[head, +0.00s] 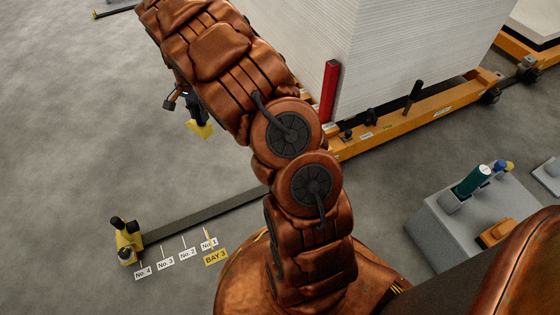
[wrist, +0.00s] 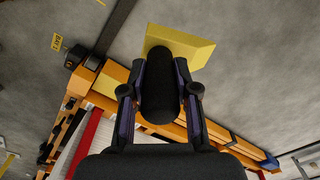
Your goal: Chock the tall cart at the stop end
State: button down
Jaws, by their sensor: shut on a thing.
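My gripper (wrist: 161,78) is shut on the black round handle (wrist: 158,95) of a yellow wedge chock (wrist: 196,43). In the head view the chock (head: 203,131) hangs from the gripper left of my arm, apparently above the floor. The tall cart has an orange frame (head: 405,118), a red post (head: 329,92) and a high stack of white sheets (head: 395,45). Its orange frame also shows in the wrist view (wrist: 112,78), behind the chock. A yellow stop (head: 128,240) with black knobs stands at the near left end of a dark floor rail (head: 200,215). My arm hides part of the cart's left end.
A grey stand (head: 445,238) holds a dark green cylinder (head: 473,181) and an orange piece (head: 496,233). Another orange cart (head: 535,52) stands top right.

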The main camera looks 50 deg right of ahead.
jog(key=s+d+f+m+b, duration=0.1)
jog(key=s+d+f+m, duration=0.4)
jog(key=f, duration=0.4)
jog(key=s+d+f+m+b, duration=0.2)
jog(key=s+d+f+m, duration=0.4)
jog(key=f+m, duration=0.3)
jog(key=s+d+f+m+b, duration=0.1)
jog(key=s+d+f+m, duration=0.4)
jog(key=d+f+m, duration=0.2)
jog(key=shift+s+d+f+m, duration=0.2)
jog(key=shift+d+f+m, duration=0.2)
jog(key=shift+f+m, duration=0.45)
jog(key=shift+s+d+f+b, duration=0.1)
jog(key=shift+d+f+b, duration=0.45)
jog(key=shift+f, duration=0.85)
jog(key=shift+s+d+f+b, duration=0.15)
jog(key=shift+d+f+b, duration=0.15)
jog(key=shift+f+b, duration=0.85)
jog(key=shift+s+d+f+b, duration=0.1)
jog(key=shift+d+f+b, duration=0.25)
jog(key=shift+f, duration=1.35)
jog(key=shift+f, duration=0.3)
